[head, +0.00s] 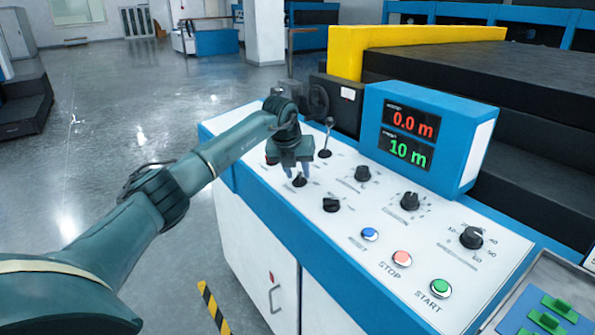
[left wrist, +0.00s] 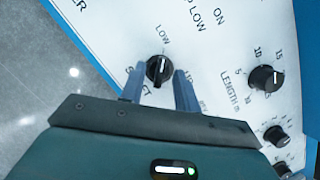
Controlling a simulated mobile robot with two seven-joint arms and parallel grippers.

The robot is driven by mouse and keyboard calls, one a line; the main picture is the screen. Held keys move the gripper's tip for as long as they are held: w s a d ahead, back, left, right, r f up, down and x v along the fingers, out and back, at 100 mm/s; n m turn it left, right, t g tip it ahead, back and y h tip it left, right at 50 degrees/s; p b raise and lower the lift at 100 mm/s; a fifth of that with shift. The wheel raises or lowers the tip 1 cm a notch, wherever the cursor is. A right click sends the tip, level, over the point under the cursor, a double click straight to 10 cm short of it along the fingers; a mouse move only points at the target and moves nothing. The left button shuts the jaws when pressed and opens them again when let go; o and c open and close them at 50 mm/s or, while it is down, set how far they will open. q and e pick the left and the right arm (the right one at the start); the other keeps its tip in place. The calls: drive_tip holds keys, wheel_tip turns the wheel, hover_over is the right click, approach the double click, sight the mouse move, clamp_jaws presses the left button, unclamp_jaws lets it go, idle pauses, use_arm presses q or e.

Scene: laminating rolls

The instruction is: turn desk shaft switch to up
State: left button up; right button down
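The shaft switch (left wrist: 158,69) is a black round knob with a white pointer line, on the white desk panel. In the left wrist view "LOW" is printed above it and the shaft lettering lies below. Its pointer is turned roughly toward "LOW". My left gripper (left wrist: 160,85) is open, with one finger on each side of the knob. I cannot tell whether the fingers touch it. In the head view the left gripper (head: 296,173) is low over the panel's far left part, with the dark knob (head: 300,181) between its fingers. My right gripper is in neither view.
Near the gripper are a lever (head: 326,140) and a black knob (head: 331,204). More knobs and blue, red and green (head: 441,288) buttons run to the right. A blue display box (head: 425,135) showing 0.0 m and 10 m stands behind. Open floor lies left.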

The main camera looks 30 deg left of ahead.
use_arm(q)
drive_tip(key=shift+w+f, duration=0.2)
drive_tip(key=shift+f, duration=0.25)
drive_tip(key=c, duration=0.6)
drive_tip(key=shift+c, duration=0.2)
